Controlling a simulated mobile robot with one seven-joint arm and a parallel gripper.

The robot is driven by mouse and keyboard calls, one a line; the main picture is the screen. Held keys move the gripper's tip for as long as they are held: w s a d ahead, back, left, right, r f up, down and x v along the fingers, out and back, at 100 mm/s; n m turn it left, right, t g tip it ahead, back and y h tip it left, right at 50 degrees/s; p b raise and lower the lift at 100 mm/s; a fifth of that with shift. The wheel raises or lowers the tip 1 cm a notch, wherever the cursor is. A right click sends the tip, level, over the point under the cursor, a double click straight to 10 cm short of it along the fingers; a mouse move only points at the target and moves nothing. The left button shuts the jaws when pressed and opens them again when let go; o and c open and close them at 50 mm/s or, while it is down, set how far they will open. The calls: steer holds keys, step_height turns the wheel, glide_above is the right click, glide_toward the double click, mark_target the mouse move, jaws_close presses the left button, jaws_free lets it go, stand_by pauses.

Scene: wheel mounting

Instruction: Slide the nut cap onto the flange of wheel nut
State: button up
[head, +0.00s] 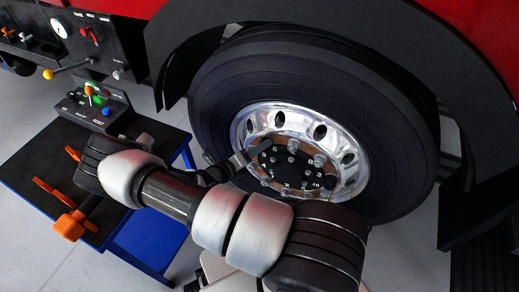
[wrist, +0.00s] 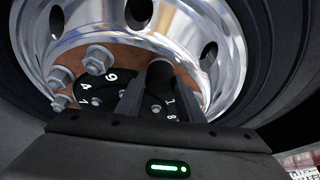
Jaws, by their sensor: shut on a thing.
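The wheel (head: 293,120) has a shiny rim and a brown hub ring carrying several silver wheel nuts (wrist: 61,75). A black numbered disc (wrist: 95,90) sits in the hub centre. My gripper (wrist: 160,92) is shut on a dark, round nut cap (wrist: 160,72), held between its two fingers and facing the hub ring. The cap covers whatever lies behind it, so I cannot tell whether it touches a nut or its flange. In the head view my gripper (head: 242,160) is at the left side of the hub, and the cap is not clear there.
A table (head: 35,160) with a dark top stands at left, with orange tools (head: 72,225) and a control box (head: 92,108) on it. A panel with a gauge (head: 59,28) is at upper left. The red vehicle body and black fender (head: 400,50) overhang the wheel.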

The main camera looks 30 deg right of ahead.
steer(key=o, duration=1.3)
steer(key=shift+c, duration=0.2)
steer(key=p+v, duration=0.1)
steer(key=v, duration=1.6)
steer(key=shift+s+a, duration=0.15)
steer(key=shift+a, duration=0.05)
steer(key=shift+r, duration=0.2)
